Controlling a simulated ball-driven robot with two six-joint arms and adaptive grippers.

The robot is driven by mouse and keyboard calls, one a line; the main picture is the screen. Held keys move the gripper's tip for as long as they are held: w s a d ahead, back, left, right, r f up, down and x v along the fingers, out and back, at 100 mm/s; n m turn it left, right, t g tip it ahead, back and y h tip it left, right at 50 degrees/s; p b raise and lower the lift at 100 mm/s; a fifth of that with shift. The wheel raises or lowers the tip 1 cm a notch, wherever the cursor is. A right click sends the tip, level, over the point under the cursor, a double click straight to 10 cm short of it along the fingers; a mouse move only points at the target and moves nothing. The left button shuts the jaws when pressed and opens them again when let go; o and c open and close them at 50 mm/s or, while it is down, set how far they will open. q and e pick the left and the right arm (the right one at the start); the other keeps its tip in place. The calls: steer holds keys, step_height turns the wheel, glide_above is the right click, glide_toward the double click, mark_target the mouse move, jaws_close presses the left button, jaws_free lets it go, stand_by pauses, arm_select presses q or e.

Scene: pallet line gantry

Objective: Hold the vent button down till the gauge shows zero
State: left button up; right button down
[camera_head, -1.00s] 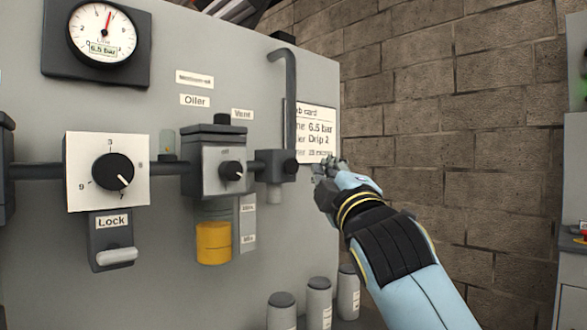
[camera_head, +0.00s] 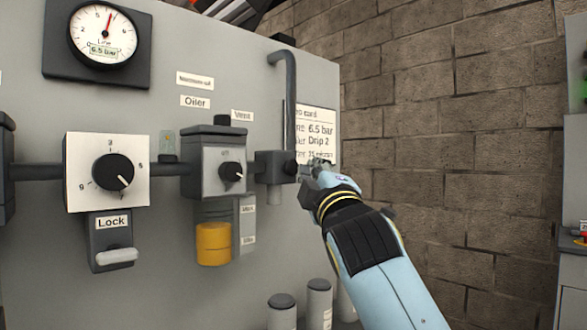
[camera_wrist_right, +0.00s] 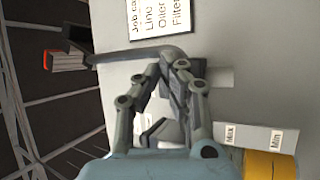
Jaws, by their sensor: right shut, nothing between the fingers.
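The pressure gauge (camera_head: 103,35) at the upper left of the panel has a red needle just right of the top, and its display reads 6.5 bar. The Vent label (camera_head: 242,115) is above the pipe line. Below and right of it, a dark block at the pipe's end (camera_head: 268,167) carries a dark round button (camera_head: 291,167), which I take for the vent button. My right gripper (camera_head: 307,170) is shut and empty, with its tips close to the button's right side; I cannot tell if they touch. The tips also show in the right wrist view (camera_wrist_right: 160,72). My left gripper is out of view.
The oiler (camera_head: 222,165) with its yellow bowl (camera_head: 213,243) is left of the block. A dial (camera_head: 113,171) and a Lock slider (camera_head: 115,256) are farther left. A bent pipe (camera_head: 291,105) rises above the block, by a job card (camera_head: 320,134). Grey cylinders (camera_head: 319,305) stand below.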

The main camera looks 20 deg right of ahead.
steer(key=shift+w, duration=0.15)
stand_by(0.8)
steer(key=shift+w+a, duration=0.15)
steer(key=shift+w, duration=0.1)
steer(key=shift+w+a, duration=0.15)
steer(key=shift+w, duration=0.4)
stand_by(4.2)
stand_by(0.5)
steer(key=shift+s+d+p, duration=0.3)
steer(key=shift+s+p, duration=0.1)
steer(key=shift+s, duration=0.55)
steer(key=shift+s+d+p, duration=0.15)
steer(key=shift+s+d, duration=0.15)
steer(key=shift+s, duration=0.5)
steer(key=shift+s+d+p, duration=0.2)
steer(key=shift+s+d, duration=0.05)
steer(key=shift+s, duration=0.5)
steer(key=shift+s+d+p, duration=0.15)
steer(key=shift+s+d, duration=0.15)
steer(key=shift+s, duration=0.5)
